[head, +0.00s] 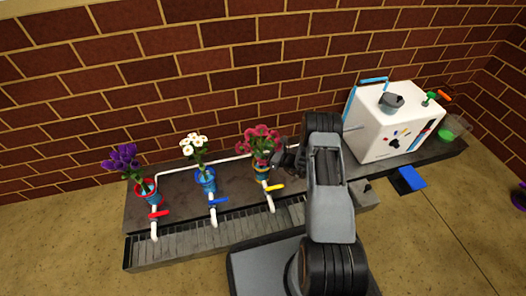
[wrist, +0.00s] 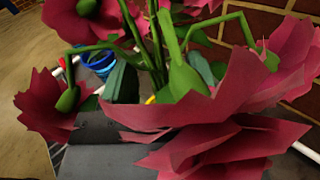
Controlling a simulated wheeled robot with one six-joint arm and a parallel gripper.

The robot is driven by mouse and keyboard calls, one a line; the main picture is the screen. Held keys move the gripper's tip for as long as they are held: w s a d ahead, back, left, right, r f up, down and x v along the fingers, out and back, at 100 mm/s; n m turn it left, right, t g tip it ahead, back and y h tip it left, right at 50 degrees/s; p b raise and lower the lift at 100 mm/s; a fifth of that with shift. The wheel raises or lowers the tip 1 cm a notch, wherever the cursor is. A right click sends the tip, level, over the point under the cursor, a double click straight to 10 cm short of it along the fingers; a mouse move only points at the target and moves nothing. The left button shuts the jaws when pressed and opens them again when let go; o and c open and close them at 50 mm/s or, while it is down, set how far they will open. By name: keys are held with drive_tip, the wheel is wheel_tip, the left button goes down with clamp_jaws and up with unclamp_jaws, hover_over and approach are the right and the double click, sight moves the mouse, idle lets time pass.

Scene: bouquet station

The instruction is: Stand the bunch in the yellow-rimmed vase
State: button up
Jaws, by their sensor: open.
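The bunch of crimson flowers (head: 262,138) stands upright at the yellow-rimmed vase (head: 262,172), its stems seeming to go down into it. In the wrist view, crimson blooms (wrist: 225,115) and green stems fill most of the picture, close to the camera. A small bit of yellow shows behind them, and the rim is mostly hidden. My gripper (head: 281,160) is open, just right of the bunch at about the height of its stems. Petals hide the fingertips in the wrist view, so I cannot tell whether they touch the stems.
A red-rimmed vase (head: 146,190) with purple flowers and a blue-rimmed vase (head: 205,182) with white flowers stand to the left. Taps with red, blue and yellow handles (head: 275,187) stand in front, above a grated trough (head: 185,246). A white box (head: 385,125) stands right of my arm.

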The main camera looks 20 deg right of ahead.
drive_tip(key=p+v, duration=0.4)
drive_tip(key=v, duration=1)
drive_tip(key=s+a+r+n+g+p, duration=0.1)
drive_tip(key=a+r+n+g+p, duration=0.4)
drive_tip(key=r, duration=0.7)
drive_tip(key=s+a+r+n+g+h+p, duration=0.1)
drive_tip(key=s+a+r+n+g+p, duration=0.2)
drive_tip(key=r+p, duration=0.65)
drive_tip(key=a+r+n+g+p, duration=0.35)
drive_tip(key=r+n, duration=0.25)
drive_tip(key=r, duration=0.9)
drive_tip(key=s+r+n+h+p, duration=0.4)
drive_tip(key=r+p, duration=0.2)
drive_tip(key=r, duration=0.5)
drive_tip(key=s+r+n+t+h+p, duration=0.1)
drive_tip(key=s+r+n+h+p, duration=0.3)
drive_tip(key=r+p, duration=0.3)
drive_tip(key=s+r+n+t+h+p, duration=0.1)
drive_tip(key=s+r+n+h+p, duration=0.3)
drive_tip(key=r, duration=1.3)
drive_tip(key=shift+s+d+n+p, duration=0.45)
drive_tip(key=shift+s+p, duration=0.45)
drive_tip(key=shift+p, duration=0.85)
drive_tip(key=shift+t, duration=0.25)
drive_tip(key=shift+c, duration=0.2)
